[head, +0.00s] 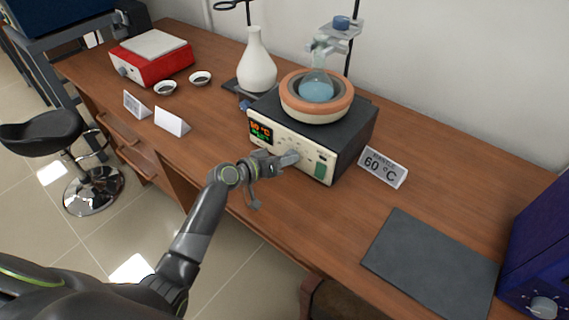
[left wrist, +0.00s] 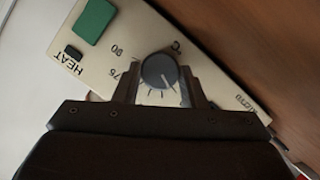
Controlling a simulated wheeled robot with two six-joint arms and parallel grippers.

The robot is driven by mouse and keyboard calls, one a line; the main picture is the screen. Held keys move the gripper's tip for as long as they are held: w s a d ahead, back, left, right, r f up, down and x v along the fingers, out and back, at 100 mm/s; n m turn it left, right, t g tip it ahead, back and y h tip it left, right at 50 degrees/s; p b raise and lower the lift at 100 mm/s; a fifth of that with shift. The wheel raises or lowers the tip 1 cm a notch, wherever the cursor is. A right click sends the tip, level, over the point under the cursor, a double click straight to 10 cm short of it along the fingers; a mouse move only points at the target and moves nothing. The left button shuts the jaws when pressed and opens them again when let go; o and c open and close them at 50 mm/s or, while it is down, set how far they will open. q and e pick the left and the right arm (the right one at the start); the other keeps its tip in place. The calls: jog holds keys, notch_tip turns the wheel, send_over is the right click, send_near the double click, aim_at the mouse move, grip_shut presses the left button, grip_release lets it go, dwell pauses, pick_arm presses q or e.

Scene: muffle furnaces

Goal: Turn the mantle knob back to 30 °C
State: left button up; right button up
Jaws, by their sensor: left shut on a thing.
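The heating mantle (head: 352,135) is a dark box with a cream front panel, standing on the wooden bench. Its display (head: 261,132) shows an orange figure in °C, too small to read surely, with green text below. A green switch (head: 321,165) sits at the panel's right; it also shows in the left wrist view (left wrist: 94,21). My left gripper (head: 283,160) is at the panel. In the left wrist view its two fingers (left wrist: 160,88) are shut on the round grey knob (left wrist: 159,70), one on each side. Dial marks 75 and 90 show beside it. My right gripper is not in view.
A flask of blue liquid (head: 317,88) sits in the mantle's orange bowl (head: 288,103). A "60 °C" card (head: 382,168) stands right of the mantle. A white flask (head: 256,65) stands behind left. A dark mat (head: 430,262) lies front right.

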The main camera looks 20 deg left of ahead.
pick_arm(q)
jog(key=shift+f+n+b, duration=0.15)
jog(key=shift+n+b, duration=0.15)
jog(key=shift+n, duration=0.1)
jog(key=shift+h, duration=0.3)
jog(key=o, duration=1)
jog(key=b+v, duration=0.1)
jog(key=v, duration=1.6)
jog(key=shift+s+a+b, duration=0.1)
jog(key=shift+s+b, duration=0.05)
jog(key=shift+b, duration=0.15)
